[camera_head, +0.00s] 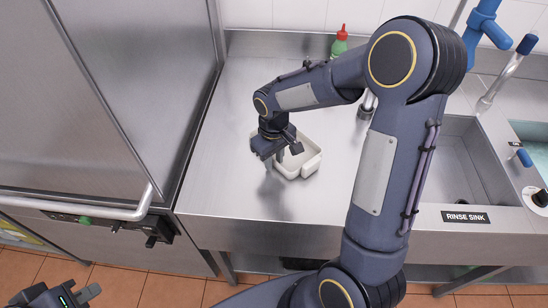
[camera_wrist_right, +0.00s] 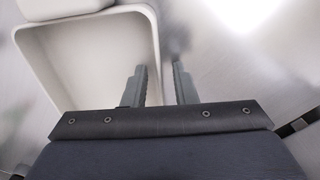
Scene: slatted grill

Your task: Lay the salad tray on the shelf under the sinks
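The cream salad tray (camera_head: 309,163) lies on the steel counter, left of the sinks, and looks empty where I see inside. My right gripper (camera_head: 279,153) is above its left part, pointing down. In the right wrist view the fingers of this gripper (camera_wrist_right: 160,78) are apart, one over the tray's inside and one past its wall (camera_wrist_right: 154,45). Contact with the wall is unclear. My left gripper (camera_head: 78,292) is low at the bottom left, away from the counter; its finger gap is unclear. The shelf under the sinks is mostly hidden by the counter front and my right arm.
The rinse sink (camera_head: 455,165) is at the right, with a blue-handled faucet (camera_head: 500,75) behind it. A large steel machine with a bar handle (camera_head: 100,211) stands at the left. A green bottle with a red cap (camera_head: 340,43) stands at the back. The counter left of the tray is bare.

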